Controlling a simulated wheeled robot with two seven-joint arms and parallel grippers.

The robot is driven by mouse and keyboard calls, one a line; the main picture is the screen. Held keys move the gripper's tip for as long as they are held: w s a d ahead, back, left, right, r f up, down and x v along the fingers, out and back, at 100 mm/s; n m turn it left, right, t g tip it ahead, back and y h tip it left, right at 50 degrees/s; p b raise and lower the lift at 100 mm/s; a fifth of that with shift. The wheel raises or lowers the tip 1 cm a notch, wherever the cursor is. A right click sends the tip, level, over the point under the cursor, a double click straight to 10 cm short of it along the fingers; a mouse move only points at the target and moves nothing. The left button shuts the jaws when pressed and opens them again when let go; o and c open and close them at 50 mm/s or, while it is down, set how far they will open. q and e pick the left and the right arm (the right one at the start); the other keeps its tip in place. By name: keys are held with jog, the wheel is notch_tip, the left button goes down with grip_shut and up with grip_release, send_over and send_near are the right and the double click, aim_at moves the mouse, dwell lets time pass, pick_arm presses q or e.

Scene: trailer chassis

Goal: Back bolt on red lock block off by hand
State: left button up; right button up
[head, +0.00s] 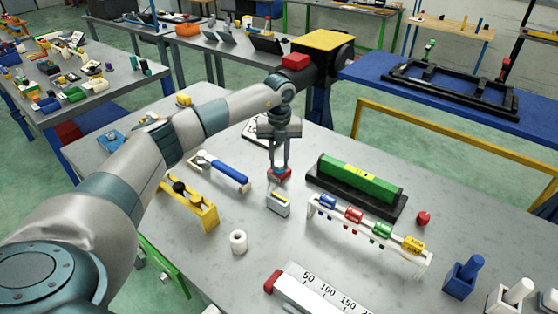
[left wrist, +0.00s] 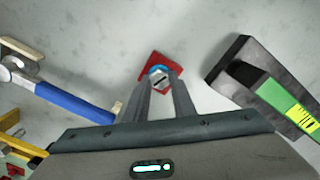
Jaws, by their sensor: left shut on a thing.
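The red lock block (head: 286,175) is on the grey table near the middle of the head view, under my left gripper (head: 279,168). In the left wrist view the block's red corner (left wrist: 147,60) shows beyond the fingertips. A bolt (left wrist: 160,79) with a grey head and a blue ring sits at the block, between the fingertips of my left gripper (left wrist: 161,83). The gripper points down and is shut on the bolt. The fingers partly hide the block, and the bolt's thread cannot be seen. My right gripper is in neither view.
A grey block (head: 278,204) stands just in front. A blue-handled tool (head: 228,171) lies left, and a green bar in a dark holder (head: 357,182) lies right. A white rack (head: 372,232) with coloured pieces and a yellow stand (head: 190,204) are nearby. A white roll (head: 238,242) stands in front.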

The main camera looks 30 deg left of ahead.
pick_arm(q)
jog(key=n, duration=0.3)
jog(key=shift+s+d+f+n, duration=0.1)
jog(key=shift+s+f+n, duration=0.05)
jog(key=shift+f+n, duration=0.15)
jog(key=n, duration=0.3)
jog(key=shift+n, duration=0.3)
jog(key=n+p, duration=0.1)
jog(key=n, duration=0.5)
jog(key=shift+n+p, duration=0.3)
jog(key=o, duration=1.1)
jog(key=shift+c, duration=0.2)
jog(key=shift+r, duration=0.25)
